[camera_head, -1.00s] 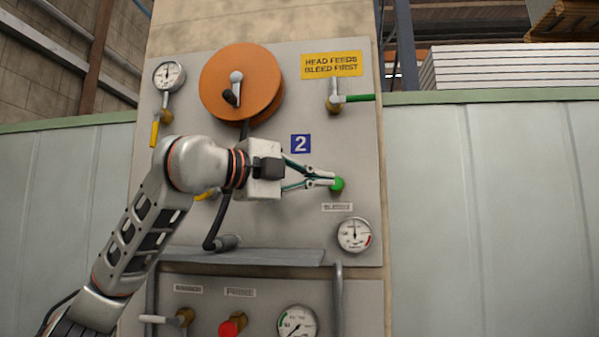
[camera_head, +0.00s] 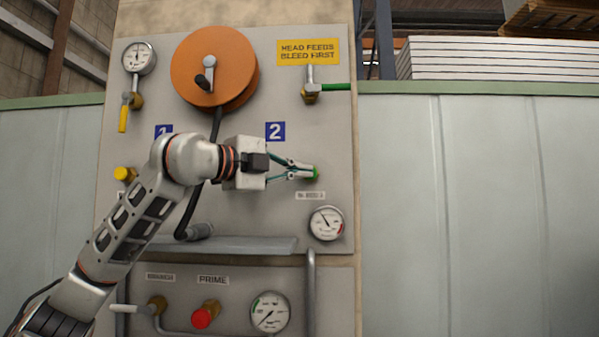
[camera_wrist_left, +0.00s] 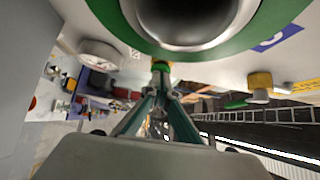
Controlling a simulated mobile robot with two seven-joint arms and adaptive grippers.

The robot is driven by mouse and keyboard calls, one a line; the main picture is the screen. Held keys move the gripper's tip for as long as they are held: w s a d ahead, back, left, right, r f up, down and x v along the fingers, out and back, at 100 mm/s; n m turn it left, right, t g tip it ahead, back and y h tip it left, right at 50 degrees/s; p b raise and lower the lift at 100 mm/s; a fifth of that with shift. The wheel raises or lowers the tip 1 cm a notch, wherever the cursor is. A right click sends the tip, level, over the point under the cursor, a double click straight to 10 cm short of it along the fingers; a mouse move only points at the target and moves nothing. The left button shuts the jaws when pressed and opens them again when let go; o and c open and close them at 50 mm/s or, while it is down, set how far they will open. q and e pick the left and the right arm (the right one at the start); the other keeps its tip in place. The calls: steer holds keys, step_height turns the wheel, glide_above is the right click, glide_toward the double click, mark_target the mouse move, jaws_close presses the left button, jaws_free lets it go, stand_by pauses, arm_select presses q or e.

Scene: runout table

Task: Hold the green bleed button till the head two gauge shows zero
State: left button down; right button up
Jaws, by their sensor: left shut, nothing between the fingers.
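The green bleed button (camera_head: 316,172) is on the grey panel, right of my left gripper and mostly covered by its fingertips. My left gripper (camera_head: 311,171) is shut and empty, with its tips at the button, seemingly touching it; how far it is pressed cannot be told. In the left wrist view the shut fingers (camera_wrist_left: 159,80) meet a small green and yellow part. The round white gauge (camera_head: 327,223) sits below the button, under a small label and the blue 2 sign (camera_head: 275,131). Its needle appears to point up and left. My right gripper is out of view.
An orange reel (camera_head: 245,85) and a brass valve with a green handle (camera_head: 337,87) are above the arm. A grey shelf (camera_head: 250,245) juts out below. A red PRIME knob (camera_head: 203,318) and a larger gauge (camera_head: 269,312) are on the lower panel.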

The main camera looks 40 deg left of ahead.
arm_select(q)
steer(key=shift+w+a, duration=0.2)
steer(key=shift+a, duration=0.15)
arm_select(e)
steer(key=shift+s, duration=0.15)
arm_select(q)
steer(key=shift+r, duration=0.1)
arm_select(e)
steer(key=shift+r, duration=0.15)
